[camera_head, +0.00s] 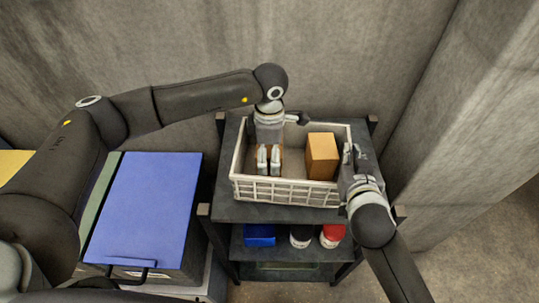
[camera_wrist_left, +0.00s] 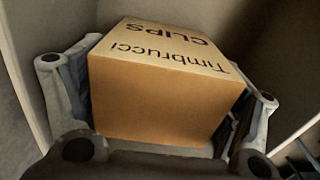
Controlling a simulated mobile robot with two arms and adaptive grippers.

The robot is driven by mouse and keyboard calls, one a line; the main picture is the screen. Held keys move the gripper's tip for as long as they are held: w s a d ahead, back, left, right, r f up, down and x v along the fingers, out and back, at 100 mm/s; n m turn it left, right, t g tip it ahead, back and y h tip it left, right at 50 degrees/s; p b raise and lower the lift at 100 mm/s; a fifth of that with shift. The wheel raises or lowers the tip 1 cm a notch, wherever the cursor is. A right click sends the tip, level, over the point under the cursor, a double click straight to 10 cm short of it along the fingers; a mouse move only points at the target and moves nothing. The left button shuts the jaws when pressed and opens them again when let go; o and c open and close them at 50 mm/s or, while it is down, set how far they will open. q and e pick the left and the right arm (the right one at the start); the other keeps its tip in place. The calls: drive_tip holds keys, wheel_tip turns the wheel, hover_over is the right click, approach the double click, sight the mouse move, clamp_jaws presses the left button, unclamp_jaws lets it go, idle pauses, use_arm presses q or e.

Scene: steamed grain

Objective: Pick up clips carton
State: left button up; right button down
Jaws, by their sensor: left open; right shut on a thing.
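The clips carton (camera_wrist_left: 165,100), a tan box printed "Timbrucci CLIPS", stands between the fingers of my left gripper (camera_wrist_left: 160,105) in the left wrist view. In the head view my left gripper (camera_head: 268,160) points down into the left part of a white basket (camera_head: 285,193); its fingers are open around the carton, which it mostly hides. My right gripper (camera_head: 349,158) is at the basket's right side and shut on its rim, as far as I can see.
An orange-tan box (camera_head: 322,156) stands in the right part of the basket. The basket sits on a dark shelf rack (camera_head: 270,213). A blue box (camera_head: 260,235), a white jar (camera_head: 301,237) and a red-capped jar (camera_head: 332,236) are below. A blue-topped cabinet (camera_head: 145,205) stands left.

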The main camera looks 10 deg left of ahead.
use_arm(q)
drive_tip(key=shift+f, duration=0.25)
drive_tip(key=c, duration=1)
drive_tip(key=shift+r, duration=0.2)
wheel_tip(320, 180, up, 10)
drive_tip(key=shift+f, duration=0.1)
use_arm(e)
drive_tip(key=c, duration=1.5)
unclamp_jaws()
